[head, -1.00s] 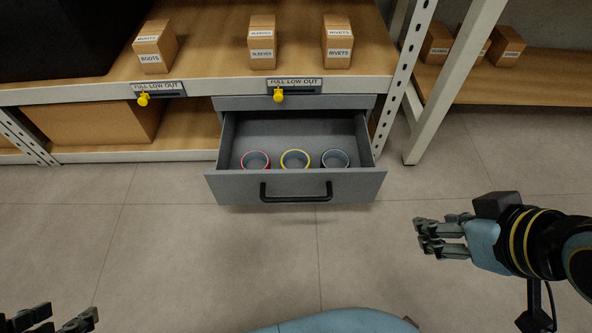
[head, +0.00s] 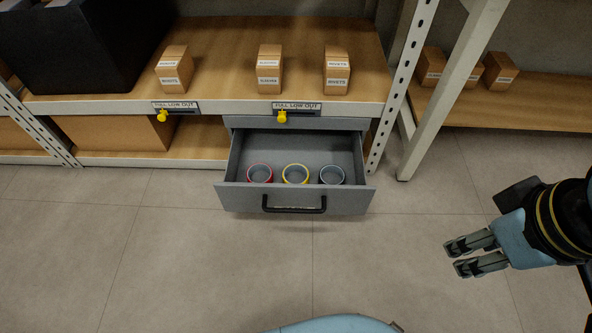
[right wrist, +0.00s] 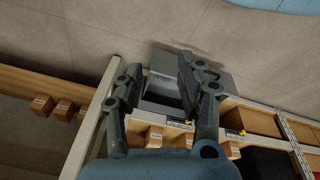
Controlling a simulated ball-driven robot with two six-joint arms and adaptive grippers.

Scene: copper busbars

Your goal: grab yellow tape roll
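The yellow tape roll (head: 295,174) lies in the open grey drawer (head: 294,199), between a red roll (head: 260,174) on its left and a blue-grey roll (head: 332,175) on its right. My right gripper (head: 452,258) is open and empty, in the air right of the drawer and nearer to me. In the right wrist view its two fingers (right wrist: 158,80) stand apart, with the drawer (right wrist: 162,95) showing between and behind them; the rolls cannot be made out there. My left gripper is not in the head view.
The drawer hangs under a wooden shelf with several small boxes (head: 269,70) and yellow tags (head: 282,117) on its edge. A white upright post (head: 402,85) stands right of the drawer. The floor (head: 220,260) before it is clear.

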